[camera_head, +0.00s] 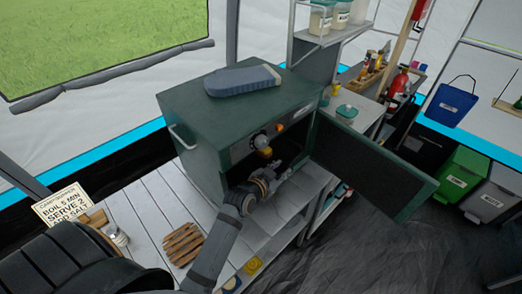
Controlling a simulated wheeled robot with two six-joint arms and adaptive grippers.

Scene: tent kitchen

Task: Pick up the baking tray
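A dark green oven (195,135) stands on a white slatted table, its door (375,175) swung open to the right. No baking tray can be made out; the oven's inside is dark and partly covered by my arm. My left arm reaches up from the bottom to the oven's opening. My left gripper (288,171) is at or inside the opening, small and dark, so its fingers cannot be made out. My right gripper is not in view.
A flat blue-grey item (243,80) lies on the oven top. A wooden slatted trivet (184,243), a small jar (118,236) and a sign (62,208) are on the table (150,205). Green (461,174) and grey (488,202) bins stand right. The dark floor between is clear.

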